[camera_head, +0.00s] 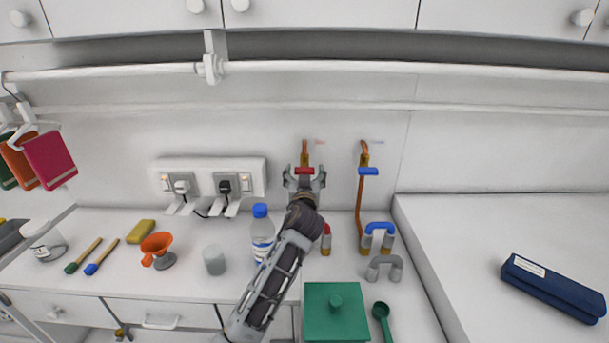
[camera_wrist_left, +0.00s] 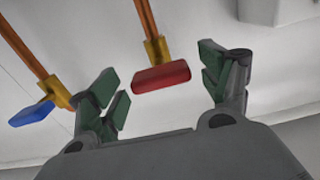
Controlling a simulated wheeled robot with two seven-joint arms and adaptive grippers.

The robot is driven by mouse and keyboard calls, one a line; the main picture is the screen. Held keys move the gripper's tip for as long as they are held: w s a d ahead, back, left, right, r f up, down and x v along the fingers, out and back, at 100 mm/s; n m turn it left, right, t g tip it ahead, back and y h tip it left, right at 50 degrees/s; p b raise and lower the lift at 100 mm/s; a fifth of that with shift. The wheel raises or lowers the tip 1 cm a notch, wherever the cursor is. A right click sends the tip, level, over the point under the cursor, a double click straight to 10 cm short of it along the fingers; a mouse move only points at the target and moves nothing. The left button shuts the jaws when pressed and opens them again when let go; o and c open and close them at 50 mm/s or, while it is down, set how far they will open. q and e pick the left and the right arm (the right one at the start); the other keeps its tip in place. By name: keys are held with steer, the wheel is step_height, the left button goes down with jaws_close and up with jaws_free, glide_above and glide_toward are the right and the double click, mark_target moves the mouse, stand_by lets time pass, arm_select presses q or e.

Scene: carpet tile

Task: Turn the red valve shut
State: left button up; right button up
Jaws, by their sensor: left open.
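The red valve (camera_head: 305,170) has a red bar handle on a copper pipe on the back wall. In the left wrist view the red handle (camera_wrist_left: 161,77) lies crosswise below its brass body. My left gripper (camera_head: 304,180) is open in front of the red valve. In the left wrist view its green-padded fingers (camera_wrist_left: 166,91) stand on either side of the handle, with gaps and no visible contact. A blue valve (camera_head: 368,171), also with a crosswise handle, is to the right in the head view and at the left in the wrist view (camera_wrist_left: 32,113). My right gripper is not in view.
A bottle (camera_head: 262,230) with a blue cap stands left of my left arm. Wall sockets with plugs (camera_head: 208,177) are at the left. A green lidded box (camera_head: 336,312) and pipe bends (camera_head: 384,268) are on the counter at the right. A rail (camera_head: 390,67) runs above.

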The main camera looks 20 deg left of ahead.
arm_select(q)
steer(key=shift+s, duration=0.2)
steer(key=v, duration=1.1)
steer(key=shift+s, duration=0.3)
steer(key=shift+d, duration=0.15)
stand_by(0.5)
